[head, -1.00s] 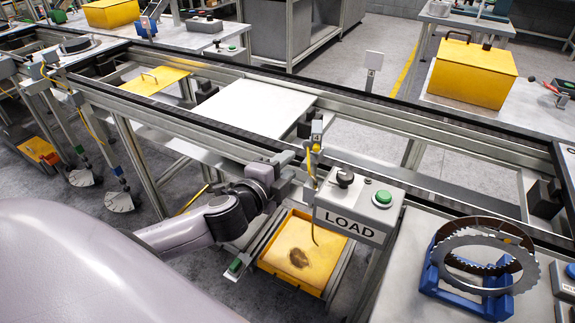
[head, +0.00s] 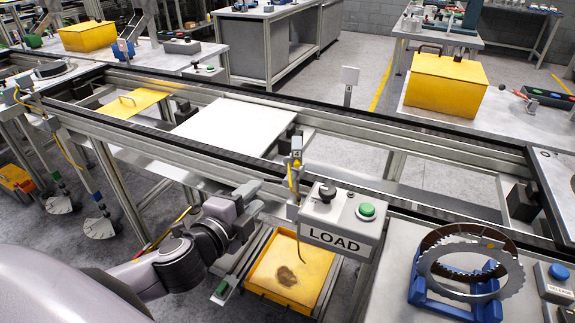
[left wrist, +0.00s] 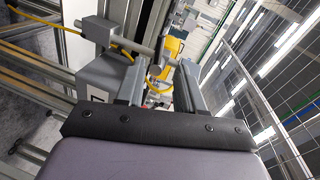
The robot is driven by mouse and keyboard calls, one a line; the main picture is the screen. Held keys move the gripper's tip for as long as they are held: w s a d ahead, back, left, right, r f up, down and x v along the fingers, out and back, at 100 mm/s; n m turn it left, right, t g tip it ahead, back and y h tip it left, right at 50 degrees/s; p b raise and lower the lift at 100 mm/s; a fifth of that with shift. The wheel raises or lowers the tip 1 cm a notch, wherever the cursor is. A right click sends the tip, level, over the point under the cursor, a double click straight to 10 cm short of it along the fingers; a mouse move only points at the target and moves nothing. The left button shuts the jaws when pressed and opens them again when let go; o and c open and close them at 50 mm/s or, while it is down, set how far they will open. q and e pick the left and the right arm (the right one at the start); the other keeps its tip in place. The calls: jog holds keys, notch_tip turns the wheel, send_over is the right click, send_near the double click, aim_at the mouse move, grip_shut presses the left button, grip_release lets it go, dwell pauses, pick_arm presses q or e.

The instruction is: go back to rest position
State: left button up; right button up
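My left gripper (head: 256,196) is just left of the grey LOAD box (head: 326,238), apart from it, with the arm coming in from the lower left. The box carries a green button (head: 367,211) and a dark knob (head: 327,192) on its top. In the left wrist view the two grey fingers of my left gripper (left wrist: 161,84) stand apart with nothing held between them. A grey bar and a yellow cable (left wrist: 152,82) show beyond the fingers. My right gripper is not in view.
A conveyor frame with a white plate (head: 228,127) runs behind the gripper. A yellow bin (head: 290,272) sits low beside the LOAD box. A blue stand (head: 463,299) with toothed rings (head: 500,240) is at right. A yellow case (head: 446,82) stands farther back.

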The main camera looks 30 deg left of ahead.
pick_arm(q)
jog(key=s+d+f+n+g, duration=0.1)
jog(key=s+d+f+n, duration=0.1)
jog(key=s+f+n, duration=0.2)
jog(key=s+d+f+n+g+h, duration=0.1)
jog(key=s+f+n, duration=0.4)
jog(key=f, duration=0.6)
jog(key=s+d+f+n+g+h, duration=0.1)
jog(key=s+d+f+n+g, duration=0.2)
jog(key=f, duration=0.4)
jog(key=shift+s+d+f+n, duration=0.3)
jog(key=shift+s+d+n, duration=0.55)
jog(key=shift+s, duration=0.2)
